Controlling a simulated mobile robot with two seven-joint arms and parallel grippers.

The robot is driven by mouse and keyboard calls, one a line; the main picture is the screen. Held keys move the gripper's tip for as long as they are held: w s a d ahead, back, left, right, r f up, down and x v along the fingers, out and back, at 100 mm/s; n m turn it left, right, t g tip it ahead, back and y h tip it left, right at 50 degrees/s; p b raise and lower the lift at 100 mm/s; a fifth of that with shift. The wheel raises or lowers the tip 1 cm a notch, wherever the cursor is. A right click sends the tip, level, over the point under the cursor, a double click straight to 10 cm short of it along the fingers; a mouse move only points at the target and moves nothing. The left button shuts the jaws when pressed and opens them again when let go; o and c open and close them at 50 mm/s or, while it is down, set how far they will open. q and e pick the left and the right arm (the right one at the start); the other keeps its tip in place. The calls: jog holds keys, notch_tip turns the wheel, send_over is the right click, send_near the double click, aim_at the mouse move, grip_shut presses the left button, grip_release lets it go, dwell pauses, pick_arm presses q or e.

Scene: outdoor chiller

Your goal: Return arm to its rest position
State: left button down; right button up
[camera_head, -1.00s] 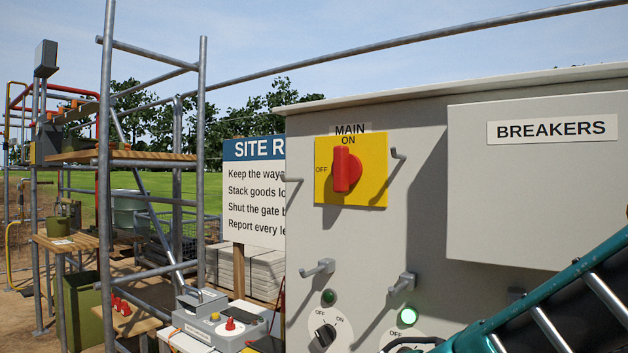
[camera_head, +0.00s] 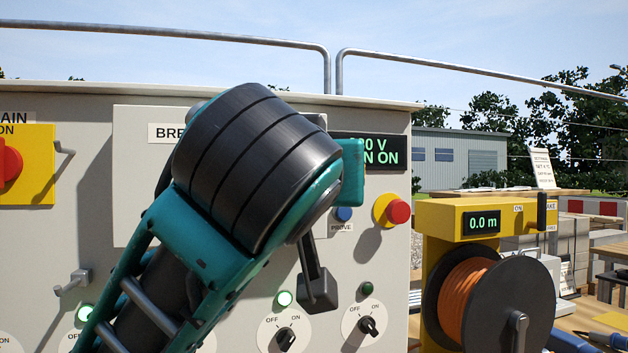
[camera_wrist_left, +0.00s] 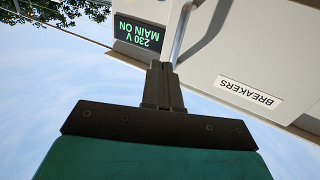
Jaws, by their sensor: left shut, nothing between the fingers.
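My left arm (camera_head: 150,285), teal and black, rises from the lower left of the head view, with its big black ribbed joint (camera_head: 250,165) across the cabinet front. My left gripper (camera_wrist_left: 163,85) is shut and empty in the left wrist view, just in front of the upside-down display (camera_wrist_left: 138,34) and the BREAKERS box (camera_wrist_left: 249,91). The grey control cabinet (camera_head: 92,230) stands close behind the arm. Its display (camera_head: 385,150) is partly covered and reads MAIN ON. My right gripper is not in view.
A red rotary switch (camera_head: 8,163), a hook (camera_head: 72,283), a red button (camera_head: 397,211) and knobs (camera_head: 285,340) stick out of the cabinet. A yellow reel stand (camera_head: 440,225) with an orange cable reel (camera_head: 470,300) stands to the right. Open sky lies above the cabinet.

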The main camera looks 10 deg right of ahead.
pick_arm(q)
jog(key=w+a+f+g, duration=0.1)
jog(key=w+a+f, duration=0.2)
jog(key=f, duration=0.9)
jog(key=w+a+f+n+g, duration=0.1)
jog(key=w+a+f+g, duration=0.15)
jog(key=f, duration=0.85)
jog(key=w+a+f+g, duration=0.1)
jog(key=w+a+f, duration=0.2)
jog(key=f, duration=0.9)
jog(key=s+a+f+y, duration=0.1)
jog(key=s+a+f, duration=0.25)
jog(key=f, duration=0.55)
jog(key=s+a+f, duration=0.3)
jog(key=s+f, duration=0.2)
jog(key=f, duration=0.4)
jog(key=s+a+f+g, duration=0.1)
jog(key=s+a+f, duration=0.2)
jog(key=s+f, duration=0.2)
jog(key=s+a+f+g+y, duration=0.1)
jog(key=s+a+f, duration=0.3)
jog(key=s, duration=0.5)
notch_tip(320, 180, down, 3)
jog(key=shift+s+a+r+m+y, duration=0.2)
jog(key=shift+s+a+m+y, duration=0.05)
jog(key=shift+m+y, duration=0.05)
